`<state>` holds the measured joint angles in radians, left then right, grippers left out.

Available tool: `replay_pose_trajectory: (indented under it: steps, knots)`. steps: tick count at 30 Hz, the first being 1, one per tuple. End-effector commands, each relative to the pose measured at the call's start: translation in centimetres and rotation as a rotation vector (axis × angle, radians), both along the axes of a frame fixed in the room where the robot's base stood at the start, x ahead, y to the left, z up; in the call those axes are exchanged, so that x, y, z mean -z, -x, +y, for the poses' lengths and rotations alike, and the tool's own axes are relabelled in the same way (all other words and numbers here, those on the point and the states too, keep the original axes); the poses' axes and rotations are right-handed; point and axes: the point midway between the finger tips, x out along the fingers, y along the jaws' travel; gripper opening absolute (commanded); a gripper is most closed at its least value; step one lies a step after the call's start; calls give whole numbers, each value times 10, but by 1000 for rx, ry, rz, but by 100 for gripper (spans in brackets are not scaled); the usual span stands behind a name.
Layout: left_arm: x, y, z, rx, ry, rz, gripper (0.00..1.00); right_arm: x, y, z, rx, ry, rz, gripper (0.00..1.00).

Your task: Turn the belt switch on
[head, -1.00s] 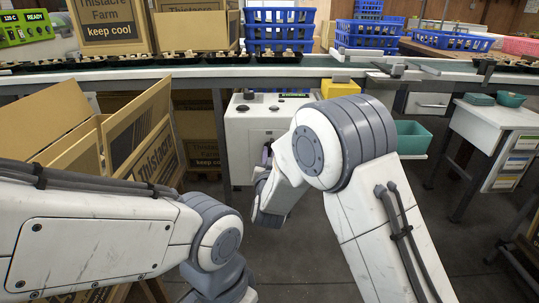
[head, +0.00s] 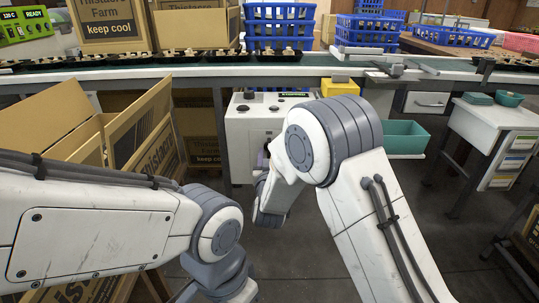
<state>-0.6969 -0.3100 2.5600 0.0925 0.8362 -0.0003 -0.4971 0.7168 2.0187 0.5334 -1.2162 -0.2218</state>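A white control box (head: 246,140) stands under the front edge of the conveyor belt (head: 355,60). Dark round controls (head: 243,108) sit on its top, with a small green display (head: 291,86) behind them, too small to read surely. Which control is the belt switch cannot be told. My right arm bends down in front of the box and covers its right side. My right gripper (head: 264,158) shows only as a dark part beside the box front; its fingers are mostly hidden by the arm. My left arm reaches in from the left, low down, and its gripper is out of view.
Black trays of mushrooms (head: 195,56) line the belt. Open cardboard boxes (head: 150,140) stand at the left, close to my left arm. A yellow block (head: 340,88) and a teal bin (head: 404,138) are right of the control box. Blue crates (head: 280,28) are stacked behind the belt.

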Motion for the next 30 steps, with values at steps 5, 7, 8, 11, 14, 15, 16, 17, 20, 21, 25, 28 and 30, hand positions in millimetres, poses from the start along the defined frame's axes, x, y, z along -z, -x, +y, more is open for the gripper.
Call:
replay_pose_trajectory:
  steps: [5, 7, 8, 11, 14, 15, 16, 17, 20, 21, 25, 28, 30]
  knots:
    - [1, 0, 0, 0, 0, 0, 84, 0, 15, 1, -2, -1, 1, 42]
    - [1, 0, 0, 0, 0, 0, 84, 0, 22, 1, -1, 0, 1, 42]
    - [1, 0, 0, 0, 0, 0, 84, 0, 25, 0, -1, 0, 1, 42]
    - [2, 0, 0, 0, 0, 0, 84, 0, 35, 1, -2, 0, 1, 42]
    - [2, 0, 0, 0, 0, 0, 84, 0, 45, 0, -1, 0, 1, 42]
    - [2, 0, 0, 0, 0, 0, 84, 0, 49, 0, -1, -1, 1, 42]
    - [3, 0, 0, 0, 0, 0, 84, 0, 52, 0, -1, -1, 1, 42]
    - [3, 0, 0, 0, 0, 0, 84, 0, 55, 1, -2, -1, 0, 42]
    - [4, 0, 0, 0, 0, 0, 84, 0, 63, 1, -2, -1, 1, 42]
    - [4, 0, 0, 0, 0, 0, 84, 0, 66, 0, -1, -1, 1, 42]
    - [4, 0, 0, 0, 0, 0, 84, 0, 70, 0, 0, -1, 0, 42]
    - [4, 0, 0, 0, 0, 0, 84, 0, 70, 0, 1, -1, -1, 42]
    - [4, 0, 0, 0, 0, 0, 84, 0, 70, 0, 0, -1, 0, 42]
